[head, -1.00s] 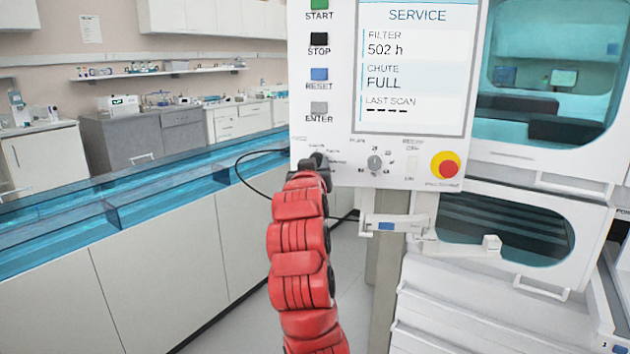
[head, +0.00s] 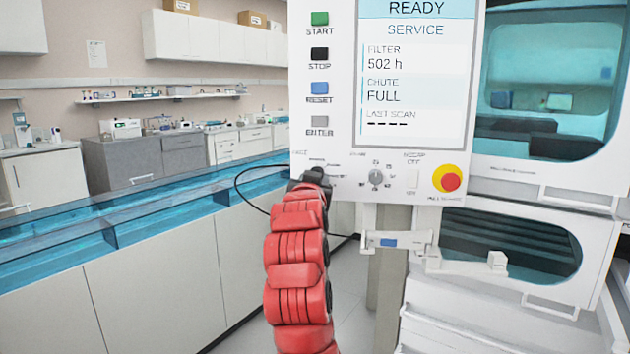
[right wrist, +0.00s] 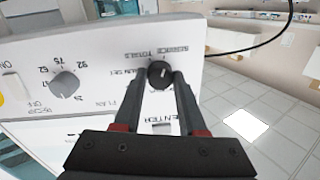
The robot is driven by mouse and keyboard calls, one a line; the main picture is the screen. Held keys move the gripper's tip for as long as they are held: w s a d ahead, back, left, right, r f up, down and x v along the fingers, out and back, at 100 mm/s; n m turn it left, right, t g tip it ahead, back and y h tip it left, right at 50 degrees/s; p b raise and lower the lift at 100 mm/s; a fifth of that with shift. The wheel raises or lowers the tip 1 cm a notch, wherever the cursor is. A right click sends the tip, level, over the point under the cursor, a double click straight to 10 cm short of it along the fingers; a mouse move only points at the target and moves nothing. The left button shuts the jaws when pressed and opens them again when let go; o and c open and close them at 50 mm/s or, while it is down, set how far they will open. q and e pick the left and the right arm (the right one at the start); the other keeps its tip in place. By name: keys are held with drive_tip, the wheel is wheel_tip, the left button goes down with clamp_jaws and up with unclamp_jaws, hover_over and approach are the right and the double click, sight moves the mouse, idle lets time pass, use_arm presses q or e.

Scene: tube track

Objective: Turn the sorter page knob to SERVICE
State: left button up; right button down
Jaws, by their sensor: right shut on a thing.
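The sorter page knob (right wrist: 159,72) is a small dark knob on the white panel, upside down in the right wrist view. Labels such as SERVICE and TOTALS sit around it. My right gripper (right wrist: 160,82) is shut on this knob, one finger on each side. In the head view my right gripper (head: 314,180) is at the panel's lower left corner and hides the knob. The panel screen (head: 416,75) reads READY and SERVICE, with filter, chute and last scan lines. Which label the knob's mark points to cannot be made out. My left gripper is out of view.
A grey numbered knob (head: 376,177) and a red and yellow stop button (head: 447,179) sit right of the page knob. Several push buttons, with green START (head: 320,18) on top, line the panel's left side. A black cable (head: 243,183) loops at left.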

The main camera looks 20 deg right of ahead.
drive_tip(key=shift+c, duration=2.4)
unclamp_jaws()
drive_tip(key=p+v, duration=0.1)
drive_tip(key=v, duration=1.6)
drive_tip(key=shift+s+a+f, duration=0.1)
drive_tip(key=shift+s, duration=0.05)
